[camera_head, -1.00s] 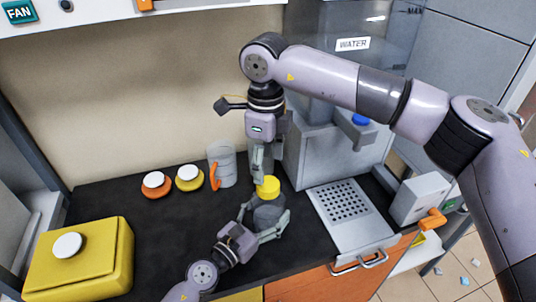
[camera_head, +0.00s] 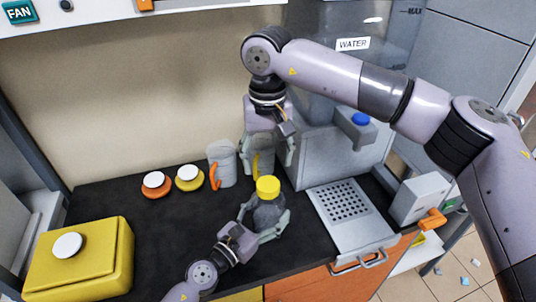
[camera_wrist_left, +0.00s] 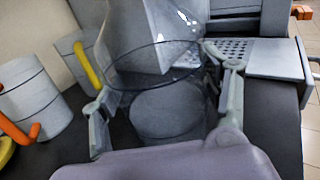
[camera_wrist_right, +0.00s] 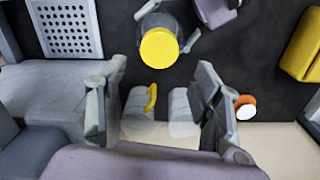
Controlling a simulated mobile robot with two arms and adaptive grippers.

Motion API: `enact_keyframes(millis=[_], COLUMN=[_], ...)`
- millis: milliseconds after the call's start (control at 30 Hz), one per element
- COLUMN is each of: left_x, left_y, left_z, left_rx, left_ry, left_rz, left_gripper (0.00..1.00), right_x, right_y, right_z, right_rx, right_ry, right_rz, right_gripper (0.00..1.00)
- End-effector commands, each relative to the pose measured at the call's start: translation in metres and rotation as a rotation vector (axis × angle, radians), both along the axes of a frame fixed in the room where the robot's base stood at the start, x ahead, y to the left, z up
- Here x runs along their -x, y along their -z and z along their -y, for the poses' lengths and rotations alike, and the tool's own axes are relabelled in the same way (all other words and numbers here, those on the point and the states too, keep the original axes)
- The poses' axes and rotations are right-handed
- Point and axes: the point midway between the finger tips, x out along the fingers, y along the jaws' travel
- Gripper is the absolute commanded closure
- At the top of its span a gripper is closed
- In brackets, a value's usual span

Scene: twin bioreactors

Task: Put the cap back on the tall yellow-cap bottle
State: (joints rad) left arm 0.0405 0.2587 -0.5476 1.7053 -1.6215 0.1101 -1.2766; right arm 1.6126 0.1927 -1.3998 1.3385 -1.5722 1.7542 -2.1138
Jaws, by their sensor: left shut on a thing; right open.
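The tall bottle (camera_head: 268,214) stands upright on the dark counter with the yellow cap (camera_head: 268,187) on its top. My left gripper (camera_head: 266,226) is shut around the bottle's body. In the left wrist view the clear bottle (camera_wrist_left: 165,75) sits between the two fingers (camera_wrist_left: 168,110). My right gripper (camera_head: 267,167) is open and empty, above and behind the cap and apart from it. In the right wrist view the cap (camera_wrist_right: 160,48) shows beyond the open fingertips (camera_wrist_right: 161,68), covering the bottle's mouth. Whether it is screwed tight cannot be told.
A mug with an orange handle (camera_head: 223,166) and one with a yellow handle (camera_head: 263,160) stand behind. Two small round-topped jars, orange (camera_head: 156,186) and yellow (camera_head: 189,179), sit left. A yellow box (camera_head: 85,265) is at front left. A perforated tray (camera_head: 345,204) lies right.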

Motion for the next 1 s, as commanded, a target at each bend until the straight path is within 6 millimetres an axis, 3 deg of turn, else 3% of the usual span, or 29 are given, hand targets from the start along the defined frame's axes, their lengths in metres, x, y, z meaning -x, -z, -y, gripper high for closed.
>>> enact_keyframes(millis=[200, 400, 833, 1000], left_x=[0.000, 0.000, 0.000, 0.000], left_y=[0.001, 0.001, 0.001, 0.001], left_z=[0.000, 0.000, 0.000, 0.000], left_rx=[-0.001, -0.001, -0.001, -0.001], left_ry=[0.000, 0.000, 0.000, 0.000], left_rz=[-0.001, -0.001, -0.001, -0.001], left_gripper=[1.00, 1.00, 1.00, 1.00], right_x=[0.000, 0.000, 0.000, 0.000], right_y=[-0.002, -0.003, -0.002, 0.012], right_z=[0.001, 0.001, 0.001, 0.001], right_rx=[0.000, 0.000, 0.000, 0.000], right_ry=[-0.372, -0.551, -0.587, -0.586], right_rz=[0.000, -0.001, -0.001, -0.004], right_gripper=[0.40, 0.40, 0.40, 0.40])
